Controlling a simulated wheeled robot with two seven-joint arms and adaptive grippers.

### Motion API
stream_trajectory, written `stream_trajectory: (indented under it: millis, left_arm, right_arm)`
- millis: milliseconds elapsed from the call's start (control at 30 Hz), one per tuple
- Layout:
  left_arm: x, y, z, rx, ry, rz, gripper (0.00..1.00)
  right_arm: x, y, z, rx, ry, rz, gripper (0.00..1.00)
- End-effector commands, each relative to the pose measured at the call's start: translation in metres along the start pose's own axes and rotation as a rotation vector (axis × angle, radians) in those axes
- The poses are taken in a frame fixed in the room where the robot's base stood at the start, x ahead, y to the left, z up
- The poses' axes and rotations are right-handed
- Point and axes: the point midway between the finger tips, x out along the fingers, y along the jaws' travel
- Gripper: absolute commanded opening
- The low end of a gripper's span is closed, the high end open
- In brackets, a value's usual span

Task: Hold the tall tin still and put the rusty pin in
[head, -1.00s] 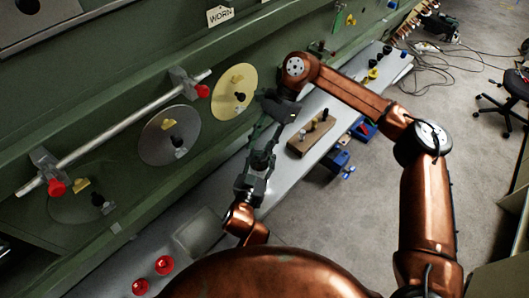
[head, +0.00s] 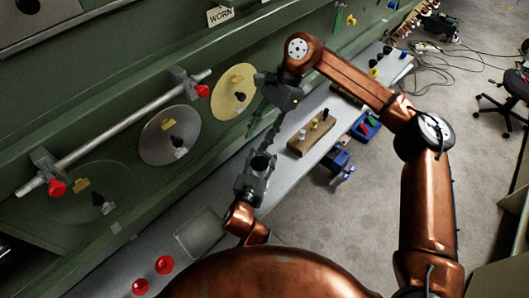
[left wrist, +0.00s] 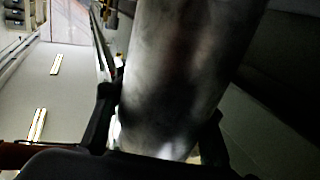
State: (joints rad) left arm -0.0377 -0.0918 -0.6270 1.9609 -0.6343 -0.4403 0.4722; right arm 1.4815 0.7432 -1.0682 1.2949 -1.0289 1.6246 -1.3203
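The tall tin (left wrist: 180,75) is a grey metal cylinder with smudged dark patches, filling the middle of the left wrist view between two dark fingers. In the head view its dark round open end (head: 262,162) shows at my left gripper (head: 253,182), which is closed around it above the grey bench. My right gripper (head: 258,122) hangs beyond the tin, its dark fingers pointing down towards it and apart from its rim. The fingers are too dark against the green panel to tell whether they hold anything. I cannot make out the rusty pin.
A wooden block (head: 300,150) with several pegs stands on the grey bench (head: 190,262), right of the tin. Blue bins (head: 366,128) are at the bench's edge. The green panel (head: 130,100) carries discs and a rod with red knobs.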

Motion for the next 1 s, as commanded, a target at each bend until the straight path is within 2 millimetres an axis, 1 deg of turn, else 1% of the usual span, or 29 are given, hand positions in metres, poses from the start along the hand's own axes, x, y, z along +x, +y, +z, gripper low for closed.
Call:
stream_trajectory:
  millis: [33, 400, 500, 800, 867, 967, 1000]
  left_arm:
    - [0.0, 0.0, 0.0, 0.0, 0.0, 0.0, 0.3]
    - [0.0, 0.0, 0.0, 0.0, 0.0, 0.0, 0.55]
    - [0.0, 0.0, 0.0, 0.0, 0.0, 0.0, 0.61]
    - [-0.003, 0.0, 0.0, 0.0, 0.0, 0.0, 0.61]
    - [-0.007, 0.0, 0.0, 0.0, 0.0, 0.0, 0.61]
    - [-0.022, 0.0, 0.001, -0.001, -0.001, 0.0, 0.61]
    - [-0.03, 0.0, 0.001, -0.002, -0.002, -0.001, 0.61]
  right_arm:
    - [0.0, 0.0, 0.0, 0.0, 0.0, 0.0, 0.34]
    - [0.0, 0.0, 0.0, 0.0, 0.0, 0.001, 0.34]
    - [0.0, 0.0, 0.0, 0.0, 0.0, 0.001, 0.34]
    - [0.0, 0.0, 0.0, 0.0, 0.0, 0.0, 0.34]
    - [0.0, 0.0, 0.0, 0.0, 0.0, 0.0, 0.34]
    - [0.0, 0.0, 0.0, 0.0, 0.0, 0.0, 0.34]
    - [0.0, 0.0, 0.0, 0.0, 0.0, 0.0, 0.34]
